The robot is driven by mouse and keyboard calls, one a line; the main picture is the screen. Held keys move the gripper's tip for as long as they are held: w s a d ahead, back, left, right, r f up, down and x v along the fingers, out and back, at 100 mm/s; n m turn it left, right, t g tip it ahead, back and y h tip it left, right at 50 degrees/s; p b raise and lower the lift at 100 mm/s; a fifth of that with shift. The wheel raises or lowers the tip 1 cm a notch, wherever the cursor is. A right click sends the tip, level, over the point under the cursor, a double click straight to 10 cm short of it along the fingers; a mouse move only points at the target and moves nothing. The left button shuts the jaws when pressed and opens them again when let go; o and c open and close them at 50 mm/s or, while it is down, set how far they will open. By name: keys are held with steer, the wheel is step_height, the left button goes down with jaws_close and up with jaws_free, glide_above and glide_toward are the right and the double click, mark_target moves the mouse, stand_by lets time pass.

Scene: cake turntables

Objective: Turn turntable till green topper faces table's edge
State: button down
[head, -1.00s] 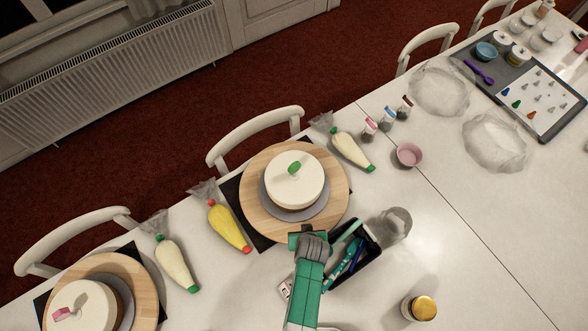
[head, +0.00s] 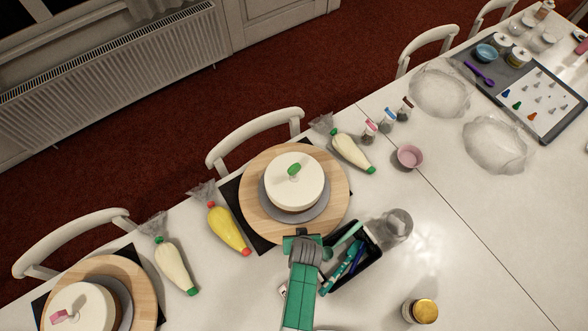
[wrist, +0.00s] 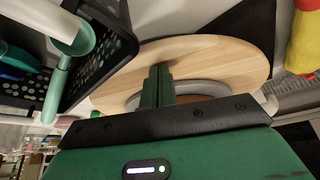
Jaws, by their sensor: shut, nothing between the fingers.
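The wooden turntable (head: 258,211) stands on a black mat at the table's far edge (head: 195,197). It carries a white cake (head: 294,193) on a grey board (head: 270,203). The green topper (head: 294,169) is on the cake's top, with its wider end toward the upper right. My green gripper (head: 302,236) is at the turntable's near rim. In the wrist view my shut, empty fingers (wrist: 158,85) overlap the turntable (wrist: 215,55); I cannot tell whether they touch it.
A black bin (head: 361,272) with tools stands close right of my gripper. A yellow piping bag (head: 228,228) lies left of the turntable, a cream one (head: 352,150) to its right. A second turntable (head: 142,290) is at lower left. A white chair (head: 255,135) stands beyond the edge.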

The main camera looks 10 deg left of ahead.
steer(key=shift+s+a, duration=0.1)
steer(key=shift+a, duration=0.2)
step_height(320, 180, up, 9)
steer(key=p, duration=0.8)
steer(key=shift+f, duration=0.1)
stand_by(0.3)
